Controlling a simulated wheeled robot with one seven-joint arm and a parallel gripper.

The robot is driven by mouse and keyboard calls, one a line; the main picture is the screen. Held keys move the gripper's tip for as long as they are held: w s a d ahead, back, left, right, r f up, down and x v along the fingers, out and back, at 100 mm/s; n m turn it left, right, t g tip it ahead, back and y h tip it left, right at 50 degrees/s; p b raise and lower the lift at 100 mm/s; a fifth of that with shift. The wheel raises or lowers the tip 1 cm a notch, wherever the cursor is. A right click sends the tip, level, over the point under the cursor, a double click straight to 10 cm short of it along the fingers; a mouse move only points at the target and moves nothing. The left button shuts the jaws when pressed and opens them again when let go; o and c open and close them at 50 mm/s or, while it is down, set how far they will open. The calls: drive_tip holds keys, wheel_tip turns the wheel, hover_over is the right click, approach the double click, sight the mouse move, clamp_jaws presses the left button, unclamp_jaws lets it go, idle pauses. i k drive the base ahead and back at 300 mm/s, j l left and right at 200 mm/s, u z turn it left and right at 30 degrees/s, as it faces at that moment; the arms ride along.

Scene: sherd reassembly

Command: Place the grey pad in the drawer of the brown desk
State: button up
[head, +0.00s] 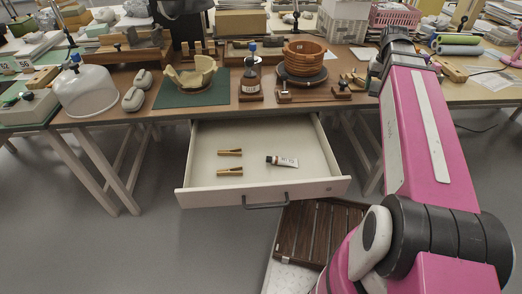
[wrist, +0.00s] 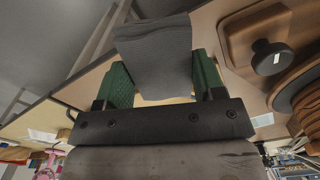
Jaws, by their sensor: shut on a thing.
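My gripper (wrist: 160,78), with green finger pads, is shut on the grey pad (wrist: 153,48) in the wrist view. The pad is dark grey and blocky, held between the two fingers. In the head view my arm reaches over the right part of the brown desk (head: 215,112), and I cannot clearly make out the pad or fingertips there. The desk's drawer (head: 262,136) is pulled open, with a pale interior and a dark handle at its front. My gripper is up and to the right of the drawer.
Two wooden clips (head: 230,172) and a small tube (head: 283,161) lie in the drawer, with bare floor around them.

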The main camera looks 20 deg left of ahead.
sight(259, 149)
drive_tip(key=k+j+z, duration=0.2)
drive_tip(key=k+z, duration=0.25)
drive_tip(key=k, duration=0.15)
drive_tip(key=k+u, duration=0.15)
drive_tip(key=u, duration=0.25)
drive_tip(key=k+j+u, duration=0.1)
drive_tip(key=u, duration=0.25)
drive_tip(key=k+j+u, duration=0.1)
drive_tip(key=u, duration=0.3)
